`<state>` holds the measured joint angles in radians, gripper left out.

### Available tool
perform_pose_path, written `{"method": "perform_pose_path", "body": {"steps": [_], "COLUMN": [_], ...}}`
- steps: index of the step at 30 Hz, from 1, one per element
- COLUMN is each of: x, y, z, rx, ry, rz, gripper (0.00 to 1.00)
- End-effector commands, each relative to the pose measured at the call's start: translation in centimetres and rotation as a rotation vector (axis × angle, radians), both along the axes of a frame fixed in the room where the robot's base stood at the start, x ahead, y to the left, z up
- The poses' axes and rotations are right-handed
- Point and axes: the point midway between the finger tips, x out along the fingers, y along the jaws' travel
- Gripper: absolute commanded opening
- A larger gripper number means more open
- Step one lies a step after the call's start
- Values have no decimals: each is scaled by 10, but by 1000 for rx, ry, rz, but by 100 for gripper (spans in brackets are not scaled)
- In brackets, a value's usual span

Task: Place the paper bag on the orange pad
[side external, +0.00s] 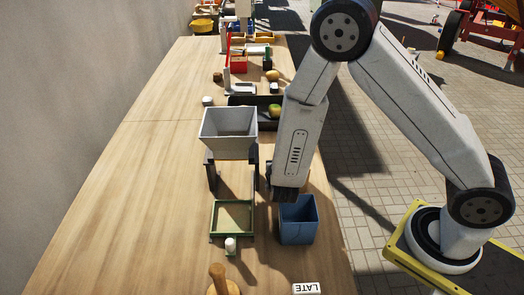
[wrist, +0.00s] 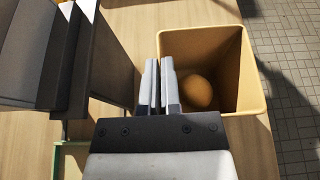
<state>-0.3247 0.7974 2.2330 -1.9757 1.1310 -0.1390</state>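My gripper (wrist: 160,62) has its two fingers close together, with only a thin gap between them, and nothing is clearly seen held. In the wrist view the fingers overlap the left wall of an open tan container (wrist: 244,90); I cannot tell whether they touch it. A round brown item, like a potato (wrist: 196,92), lies inside it. In the side view my gripper (side external: 286,192) points down just behind an open blue box (side external: 299,232). I cannot tell whether this is the same container. I cannot make out a paper bag or an orange pad.
A grey hopper (side external: 228,126) on a dark stand is left of my gripper, with a green-framed tray (side external: 231,217) in front. A dark tray (side external: 240,101) and clutter lie farther back. A LATE block (side external: 306,288) is near. The table's left side is clear.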

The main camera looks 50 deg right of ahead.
Motion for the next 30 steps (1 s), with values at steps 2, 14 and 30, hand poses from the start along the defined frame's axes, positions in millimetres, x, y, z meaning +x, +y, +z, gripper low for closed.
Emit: {"method": "perform_pose_path", "body": {"steps": [2, 14, 30], "x": [0, 0, -1], "y": [0, 0, 1], "z": [0, -3, 1], "rx": [-1, 0, 0], "ry": [-1, 0, 0], "rz": [0, 0, 1], "gripper": [0, 35, 39]}}
